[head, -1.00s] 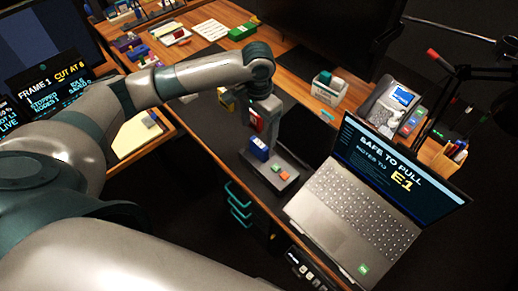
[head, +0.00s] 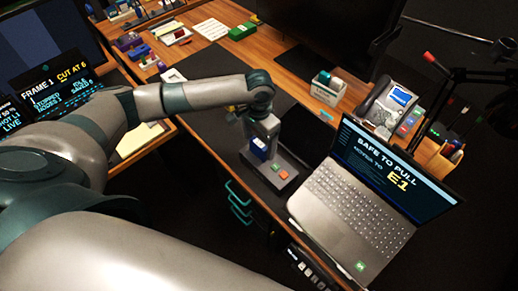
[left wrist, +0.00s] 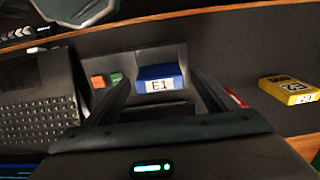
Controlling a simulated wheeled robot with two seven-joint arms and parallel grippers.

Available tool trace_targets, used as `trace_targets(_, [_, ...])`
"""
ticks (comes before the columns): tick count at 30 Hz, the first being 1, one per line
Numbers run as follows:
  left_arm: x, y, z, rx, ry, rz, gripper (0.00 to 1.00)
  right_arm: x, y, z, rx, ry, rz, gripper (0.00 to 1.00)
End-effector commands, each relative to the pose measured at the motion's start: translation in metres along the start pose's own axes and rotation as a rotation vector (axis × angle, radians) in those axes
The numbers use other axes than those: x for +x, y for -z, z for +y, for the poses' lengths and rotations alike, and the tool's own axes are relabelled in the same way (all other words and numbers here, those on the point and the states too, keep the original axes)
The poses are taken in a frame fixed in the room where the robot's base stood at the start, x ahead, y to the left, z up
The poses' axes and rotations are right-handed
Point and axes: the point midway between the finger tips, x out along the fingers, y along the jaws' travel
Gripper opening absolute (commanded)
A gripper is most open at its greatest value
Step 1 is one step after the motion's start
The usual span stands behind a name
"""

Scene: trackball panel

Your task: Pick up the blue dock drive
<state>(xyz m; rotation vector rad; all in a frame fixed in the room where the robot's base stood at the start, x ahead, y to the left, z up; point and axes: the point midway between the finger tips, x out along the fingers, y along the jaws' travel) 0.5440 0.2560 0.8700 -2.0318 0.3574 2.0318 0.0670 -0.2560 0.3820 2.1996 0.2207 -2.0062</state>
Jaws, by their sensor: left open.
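The blue dock drive (head: 259,149) stands in a grey dock with a green and an orange button (head: 279,171). In the left wrist view the drive (left wrist: 160,79) shows a white label reading E1. My left gripper (head: 262,135) is over the drive, pointing down. In the left wrist view its two dark fingers lie left and right of the drive, open, with gaps on both sides. Whether a finger touches the drive cannot be told. My right gripper is in neither view.
A laptop (head: 353,205) beside the dock reads "SAFE TO PULL" and "E1". A yellow drive (left wrist: 290,89) lies to the right in the left wrist view. Teal drawers (head: 239,205) hang below the desk's front edge.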

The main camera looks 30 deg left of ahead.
Motion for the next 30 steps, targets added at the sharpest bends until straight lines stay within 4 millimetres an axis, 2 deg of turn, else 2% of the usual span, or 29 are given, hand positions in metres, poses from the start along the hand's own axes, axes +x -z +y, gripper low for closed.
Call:
trace_targets(2, [0.008, -0.001, 0.001, -0.001, 0.0, -0.004, 0.78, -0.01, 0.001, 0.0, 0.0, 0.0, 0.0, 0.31])
trace_targets(9, [0.029, 0.0, 0.001, 0.002, 0.001, 0.0, 0.78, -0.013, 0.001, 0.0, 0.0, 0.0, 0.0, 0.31])
trace_targets(23, [0.03, 0.0, 0.0, 0.001, 0.001, 0.0, 0.78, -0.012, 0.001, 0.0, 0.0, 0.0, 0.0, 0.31])
trace_targets(29, [0.03, 0.0, 0.0, 0.001, 0.001, 0.0, 0.31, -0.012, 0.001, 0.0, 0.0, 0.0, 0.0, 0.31])
trace_targets(30, [0.03, 0.0, 0.0, 0.001, 0.001, 0.0, 0.31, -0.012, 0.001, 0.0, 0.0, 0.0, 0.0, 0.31])
